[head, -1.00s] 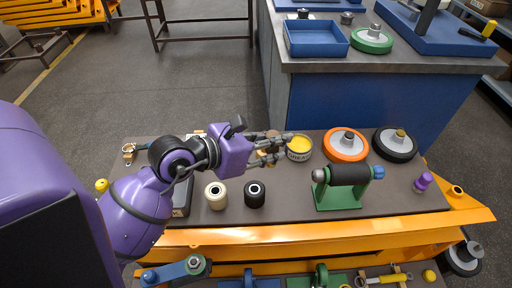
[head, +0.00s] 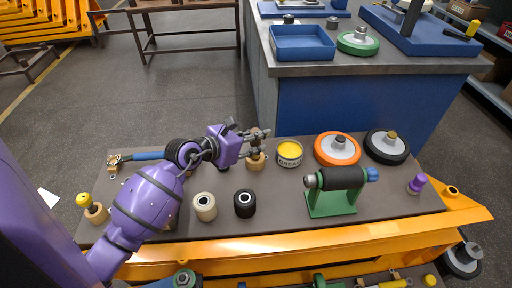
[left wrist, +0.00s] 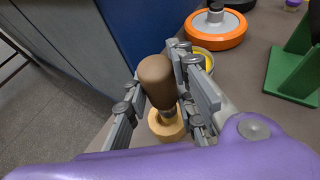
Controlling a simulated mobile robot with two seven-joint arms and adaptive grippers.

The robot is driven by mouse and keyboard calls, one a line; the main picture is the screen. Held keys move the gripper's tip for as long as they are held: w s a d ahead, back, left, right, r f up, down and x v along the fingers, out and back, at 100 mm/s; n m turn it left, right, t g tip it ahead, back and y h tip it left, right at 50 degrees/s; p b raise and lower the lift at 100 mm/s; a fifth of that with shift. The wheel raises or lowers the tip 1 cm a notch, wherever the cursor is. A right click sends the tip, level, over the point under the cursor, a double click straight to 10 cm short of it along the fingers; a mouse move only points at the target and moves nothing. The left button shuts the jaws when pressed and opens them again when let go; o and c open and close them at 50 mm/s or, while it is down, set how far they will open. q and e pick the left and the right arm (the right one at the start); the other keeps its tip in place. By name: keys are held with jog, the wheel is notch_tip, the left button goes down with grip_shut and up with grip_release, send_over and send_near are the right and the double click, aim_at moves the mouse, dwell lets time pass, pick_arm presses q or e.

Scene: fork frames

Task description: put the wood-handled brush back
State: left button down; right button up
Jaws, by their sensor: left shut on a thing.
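The wood-handled brush shows as a brown handle (left wrist: 157,80) with a grey metal neck, seen from above in the left wrist view. A pale round wooden block (left wrist: 167,125) sits under it; it also shows in the head view (head: 256,162), on the workbench left of the grease tin. My left gripper (head: 257,136) is shut on the brown handle, with its fingers on either side, as the left wrist view (left wrist: 160,95) shows. The brush's lower end is hidden, and I cannot tell whether it sits in the block. My right gripper is out of view.
The grease tin (head: 289,153), orange wheel (head: 322,158) and black wheel (head: 371,152) stand to the right. A green roller stand (head: 332,204), cream roller (head: 205,207) and black roller (head: 244,205) are nearer. A blue-handled tool (head: 150,156) lies left. Bare bench shows in front.

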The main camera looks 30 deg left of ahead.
aim_at(255, 145)
pick_arm(q)
jog(key=shift+w+a+f, duration=0.1)
jog(key=shift+w+f, duration=0.05)
jog(key=shift+f, duration=0.05)
jog(key=f, duration=0.1)
jog(key=f+b, duration=0.1)
jog(key=f, duration=0.1)
jog(key=shift+w+a+f, duration=0.15)
jog(key=shift+w+f, duration=0.05)
jog(key=shift+f, duration=0.2)
jog(key=shift+f+b, duration=0.1)
jog(key=shift+b, duration=0.2)
jog(key=c, duration=1.5)
grip_release()
jog(key=shift+o, duration=0.2)
